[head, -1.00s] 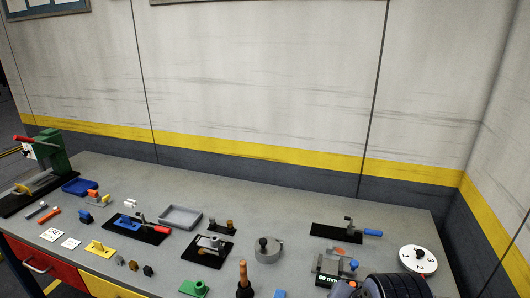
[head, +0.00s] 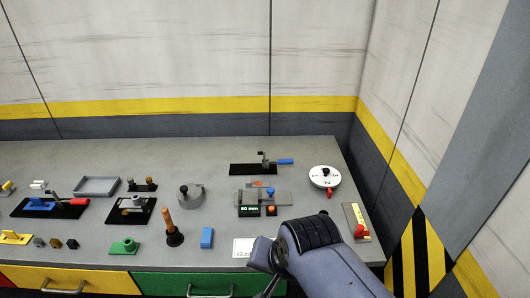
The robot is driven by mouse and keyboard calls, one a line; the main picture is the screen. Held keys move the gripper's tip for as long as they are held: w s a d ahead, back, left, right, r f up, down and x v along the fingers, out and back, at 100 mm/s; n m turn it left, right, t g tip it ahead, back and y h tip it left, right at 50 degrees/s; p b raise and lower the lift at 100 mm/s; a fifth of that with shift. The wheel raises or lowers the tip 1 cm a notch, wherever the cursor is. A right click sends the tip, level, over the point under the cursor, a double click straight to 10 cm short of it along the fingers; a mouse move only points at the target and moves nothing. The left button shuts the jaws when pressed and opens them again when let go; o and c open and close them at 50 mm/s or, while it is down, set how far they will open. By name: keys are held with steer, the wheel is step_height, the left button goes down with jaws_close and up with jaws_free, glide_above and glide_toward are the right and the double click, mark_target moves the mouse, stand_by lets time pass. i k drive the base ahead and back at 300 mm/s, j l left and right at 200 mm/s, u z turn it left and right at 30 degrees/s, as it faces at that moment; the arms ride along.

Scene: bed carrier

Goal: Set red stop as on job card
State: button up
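A small red piece (head: 361,231) sits at the near end of a narrow pale plate (head: 353,213) at the bench's right end; it may be the red stop, but it is too small to be sure. A white card with small print (head: 243,247) lies at the front edge, partly hidden by my arm. Its print is too small to read, and I cannot tell if it is the job card. My arm reaches in from the lower right, and my gripper (head: 262,256) seems to be at its far end, over the front edge.
A grey slide device with a "60 mm" display (head: 249,211) stands left of the plate. Behind it are a white dial (head: 324,177) and a blue-handled clamp (head: 285,161). A wooden-handled tool (head: 168,225) and blue block (head: 207,238) stand front left. A wall closes the right side.

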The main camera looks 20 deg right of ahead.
mark_target(360, 232)
steer(key=z, duration=1.4)
